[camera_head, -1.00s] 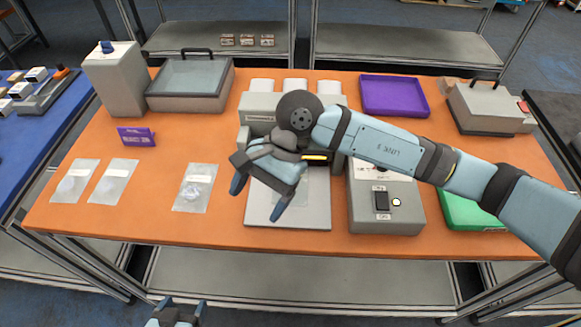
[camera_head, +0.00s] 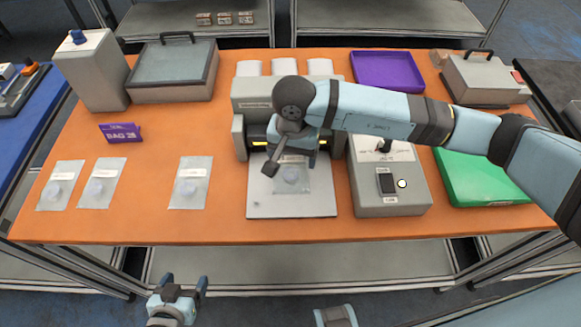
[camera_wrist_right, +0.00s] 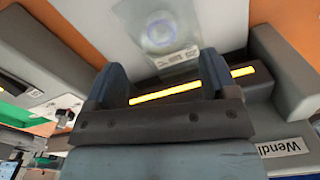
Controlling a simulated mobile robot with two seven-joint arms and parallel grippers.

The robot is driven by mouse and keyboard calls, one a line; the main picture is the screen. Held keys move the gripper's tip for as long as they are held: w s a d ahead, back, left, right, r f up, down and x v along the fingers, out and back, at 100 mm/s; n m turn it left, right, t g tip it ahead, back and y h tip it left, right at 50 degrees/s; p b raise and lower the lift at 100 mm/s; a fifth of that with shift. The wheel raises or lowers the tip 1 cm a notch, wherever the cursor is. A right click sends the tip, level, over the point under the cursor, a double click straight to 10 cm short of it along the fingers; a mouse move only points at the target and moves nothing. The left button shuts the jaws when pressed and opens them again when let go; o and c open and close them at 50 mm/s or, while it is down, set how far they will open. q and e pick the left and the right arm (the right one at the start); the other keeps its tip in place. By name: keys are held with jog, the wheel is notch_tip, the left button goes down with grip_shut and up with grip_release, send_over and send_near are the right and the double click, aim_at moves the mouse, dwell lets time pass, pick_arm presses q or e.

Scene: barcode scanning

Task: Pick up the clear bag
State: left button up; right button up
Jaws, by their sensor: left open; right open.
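A clear bag (camera_head: 292,178) with a round item and a white label lies flat on the light plate (camera_head: 262,205) of the grey machine. It also shows in the right wrist view (camera_wrist_right: 160,32), label toward my fingers. My right gripper (camera_head: 291,162) is open and empty above the bag's label end, close to the machine's slot. In the right wrist view the open fingers (camera_wrist_right: 162,75) straddle the label end without closing on it. My left gripper (camera_head: 179,284) is open and empty in front of the table. Several more clear bags, such as one (camera_head: 191,183), lie on the left of the table.
The grey machine (camera_head: 290,93) has a lit yellow strip. A grey switch box (camera_head: 390,200) stands right of the plate, with a green tray (camera_head: 482,178) beyond. A purple tray (camera_head: 388,70) and lidded cases are at the back. A purple sign (camera_head: 121,133) stands left.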

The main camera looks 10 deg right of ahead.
aim_at(291, 170)
jog(key=f+p, duration=0.1)
jog(key=f, duration=0.3)
jog(key=shift+a+f, duration=0.15)
jog(key=shift+a, duration=0.05)
jog(key=shift+f, duration=0.45)
jog(key=c, duration=1)
